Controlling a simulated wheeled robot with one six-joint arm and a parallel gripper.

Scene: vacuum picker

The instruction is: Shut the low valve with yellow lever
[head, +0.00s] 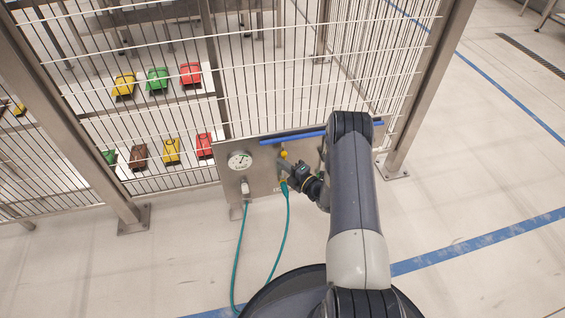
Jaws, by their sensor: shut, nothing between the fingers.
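A grey metal panel (262,180) is mounted low on the mesh fence. A small yellow part (284,154), which looks like the valve's yellow lever, shows near the panel's middle; which way it points is too small to tell. My gripper (284,168) is at the panel just below the yellow part, shut and seemingly empty. Whether it touches the lever I cannot tell. My wrist and arm hide the panel's right part, and the valve body is not clear.
A round gauge (240,160) sits at the panel's left. A teal hose (238,262) loops down to the floor from the panel. A blue bar (292,136) runs along the panel's top. Fence posts (105,185) stand at both sides. The floor at right is clear.

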